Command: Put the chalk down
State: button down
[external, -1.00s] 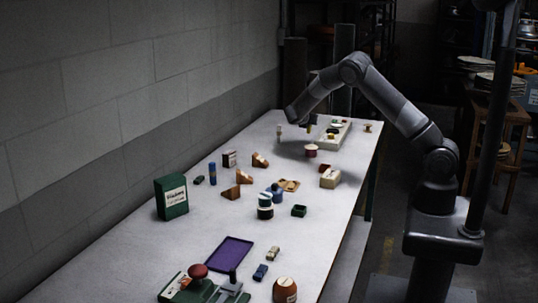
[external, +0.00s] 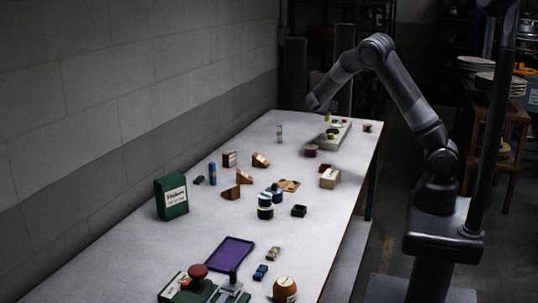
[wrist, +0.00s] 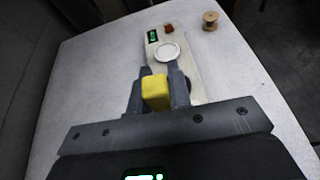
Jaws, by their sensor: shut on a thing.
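A yellow block, which looks like the chalk (wrist: 156,92), sits between the two fingers of my gripper (wrist: 158,88) in the wrist view. The gripper is shut on it. In the external view my gripper (external: 326,113) is at the far end of the table, with the small yellow chalk (external: 327,118) at its tip, over or close to the pale tray (external: 325,146). In the wrist view the tray (wrist: 190,70) extends ahead of the fingers. It holds a white disc (wrist: 167,52), a small green item (wrist: 152,36) and a red block (wrist: 168,28). The fingers hide its near part.
A wooden spool (wrist: 210,20) stands right of the tray, also visible in the external view (external: 367,128). A dark red round thing (external: 311,151) and a pale box (external: 330,178) are nearer. A small upright bottle (external: 279,134) stands left. Table left of the tray is clear.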

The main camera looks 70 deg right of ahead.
jog(key=w+a+r+n+t, duration=0.1)
jog(key=a+t, duration=0.1)
jog(key=a, duration=1)
jog(key=n+t+y, duration=0.1)
jog(key=n+t, duration=0.3)
send_over(330, 172)
jog(key=f, duration=0.1)
jog(key=shift+d+f, duration=0.1)
jog(key=shift+f, duration=3.6)
jog(key=shift+f, duration=0.1)
jog(key=c, duration=1.3)
grip_release()
